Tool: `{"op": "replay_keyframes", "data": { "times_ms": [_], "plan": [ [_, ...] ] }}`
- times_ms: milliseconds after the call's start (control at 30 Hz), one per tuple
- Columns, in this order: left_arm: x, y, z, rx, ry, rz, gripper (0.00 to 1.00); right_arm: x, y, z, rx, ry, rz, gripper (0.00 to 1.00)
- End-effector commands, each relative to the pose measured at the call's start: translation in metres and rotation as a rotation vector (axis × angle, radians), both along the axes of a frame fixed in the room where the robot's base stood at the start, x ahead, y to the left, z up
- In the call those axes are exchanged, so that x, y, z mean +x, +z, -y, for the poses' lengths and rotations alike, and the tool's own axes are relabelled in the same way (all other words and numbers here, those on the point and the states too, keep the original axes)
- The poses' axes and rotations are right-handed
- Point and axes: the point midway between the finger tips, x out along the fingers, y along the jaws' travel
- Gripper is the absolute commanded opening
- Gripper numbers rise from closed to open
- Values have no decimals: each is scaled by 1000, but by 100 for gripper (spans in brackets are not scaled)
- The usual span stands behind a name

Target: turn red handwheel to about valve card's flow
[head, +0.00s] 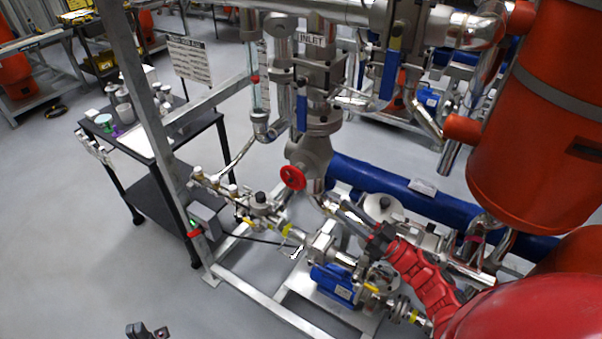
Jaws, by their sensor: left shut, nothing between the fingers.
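The red handwheel (292,177) sits on a valve body below the INLET label, at the centre of the head view. A white printed card (190,60) hangs on the frame at the upper left; its text is too small to read. A clear vertical tube (262,82) with a red mark stands above and left of the handwheel. My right gripper (328,204), on the red-sleeved arm from the lower right, is just below and right of the handwheel; contact and its jaws are unclear. My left gripper (148,331) is at the bottom edge, shut and empty, far from the handwheel.
A dark cart (130,150) with jars stands at the left. A blue pump (334,283) and silver pipes lie below the handwheel. Blue lever handles (302,112) hang above it. A large orange tank (540,120) fills the right. The floor at lower left is clear.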

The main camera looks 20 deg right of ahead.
Motion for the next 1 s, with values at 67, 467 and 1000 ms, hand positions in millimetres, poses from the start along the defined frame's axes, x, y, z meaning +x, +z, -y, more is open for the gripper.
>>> {"op": "replay_keyframes", "data": {
  "times_ms": [67,467,1000],
  "plan": [
    [0,10,0,0,0,0,0,13,13,-12,2,6,6,31],
    [0,42,0,0,0,0,0,81,48,-64,2,2,4,31],
    [0,51,0,0,0,0,0,107,57,-86,0,3,2,31]
  ]
}}
